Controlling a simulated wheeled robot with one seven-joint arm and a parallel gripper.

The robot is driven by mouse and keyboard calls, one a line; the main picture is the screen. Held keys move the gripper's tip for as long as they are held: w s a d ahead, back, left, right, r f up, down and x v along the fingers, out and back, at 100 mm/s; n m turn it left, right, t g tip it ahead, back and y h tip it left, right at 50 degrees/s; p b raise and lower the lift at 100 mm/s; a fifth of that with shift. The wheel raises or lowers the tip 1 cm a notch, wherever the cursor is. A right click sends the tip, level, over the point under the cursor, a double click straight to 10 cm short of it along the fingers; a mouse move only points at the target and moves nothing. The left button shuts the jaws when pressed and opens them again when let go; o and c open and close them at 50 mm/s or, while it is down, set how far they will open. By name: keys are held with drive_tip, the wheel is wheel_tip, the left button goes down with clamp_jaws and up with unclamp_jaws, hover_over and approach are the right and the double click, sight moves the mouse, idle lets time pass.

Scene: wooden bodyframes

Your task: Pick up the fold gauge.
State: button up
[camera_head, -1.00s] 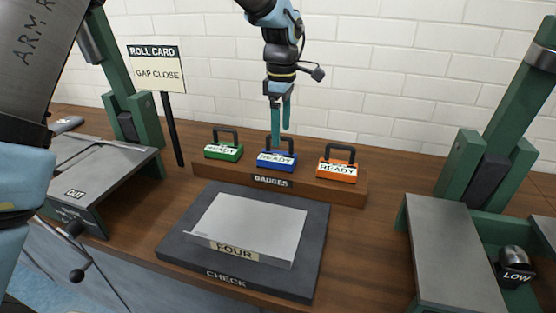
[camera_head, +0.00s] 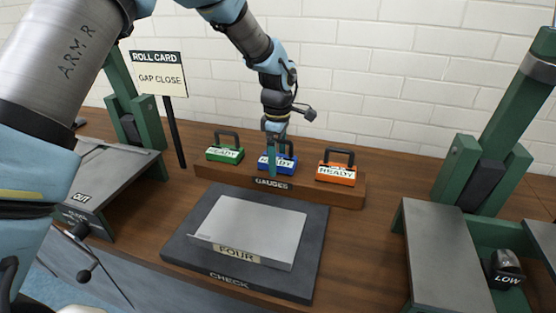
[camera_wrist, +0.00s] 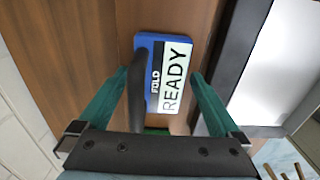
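The fold gauge is a blue block (camera_head: 285,168) with a black handle and a white READY label. It sits in the middle of the gauge rack. In the wrist view the blue block (camera_wrist: 172,70) reads FOLD READY. My gripper (camera_head: 272,165) is down at this gauge in the head view and partly covers its label and handle. In the wrist view my gripper (camera_wrist: 159,74) is open, with its two green fingers apart. The black handle (camera_wrist: 135,100) stands between them, nearer the left finger. Contact with that finger cannot be told.
A green gauge (camera_head: 224,154) and an orange gauge (camera_head: 337,174) stand on either side on the wooden rack (camera_head: 320,194). A dark CHECK plate (camera_head: 190,250) bearing a bent metal sheet (camera_head: 250,225) lies in front. A ROLL CARD sign (camera_head: 159,74) stands left.

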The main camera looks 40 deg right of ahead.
drive_tip(key=c, duration=1.5)
drive_tip(key=shift+r, duration=0.1)
